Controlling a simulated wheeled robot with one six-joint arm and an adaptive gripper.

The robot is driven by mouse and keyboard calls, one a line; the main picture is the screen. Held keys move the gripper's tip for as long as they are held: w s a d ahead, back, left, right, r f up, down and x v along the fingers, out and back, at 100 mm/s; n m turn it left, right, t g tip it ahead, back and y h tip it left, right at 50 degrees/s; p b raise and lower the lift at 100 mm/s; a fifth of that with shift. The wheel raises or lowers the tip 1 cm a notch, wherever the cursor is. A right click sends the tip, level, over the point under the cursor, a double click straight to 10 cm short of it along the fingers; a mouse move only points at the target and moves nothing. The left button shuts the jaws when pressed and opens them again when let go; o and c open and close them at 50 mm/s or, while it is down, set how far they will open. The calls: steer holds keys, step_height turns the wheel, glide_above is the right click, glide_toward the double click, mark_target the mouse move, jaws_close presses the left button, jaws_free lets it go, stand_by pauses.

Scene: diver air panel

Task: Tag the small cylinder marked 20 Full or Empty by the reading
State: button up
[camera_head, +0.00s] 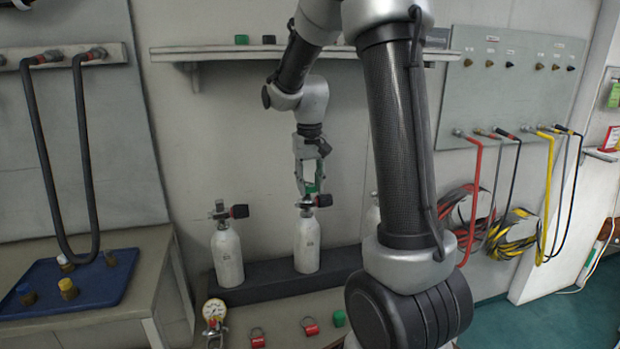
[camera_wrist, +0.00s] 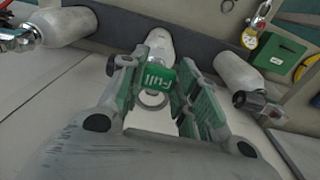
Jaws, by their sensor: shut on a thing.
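My gripper (camera_head: 310,180) is shut on a green tag (camera_wrist: 161,78) that reads "Full" in the wrist view, with a ring at its end. My gripper is at the valve of the middle white cylinder (camera_head: 307,246); whether the ring is around the valve or only beside it I cannot tell. This cylinder also shows beyond the tag in the wrist view (camera_wrist: 159,42). A second cylinder (camera_head: 227,259) stands to the left. A third (camera_head: 373,219) is mostly hidden behind my arm. No number is legible. A round gauge (camera_head: 214,309) is at the bench front; its reading is too small to read.
Red tags (camera_head: 310,327) and a green tag (camera_head: 339,318) lie on the bench near the gauge. A dark rack (camera_head: 260,288) carries the cylinders. A shelf (camera_head: 220,53) runs above. A blue tray (camera_head: 105,285) with fittings is left; hoses (camera_head: 475,200) hang right.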

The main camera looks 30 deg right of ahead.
steer(key=shift+f, duration=0.15)
stand_by(0.3)
steer(key=shift+f, duration=0.7)
steer(key=shift+f, duration=0.25)
steer(key=shift+f, duration=0.35)
steer(key=shift+f, duration=0.55)
stand_by(0.8)
steer(key=o, duration=1.1)
step_height(320, 180, up, 7)
steer(key=shift+s+a+r, duration=0.1)
steer(key=shift+s+r, duration=0.05)
steer(key=shift+r, duration=0.05)
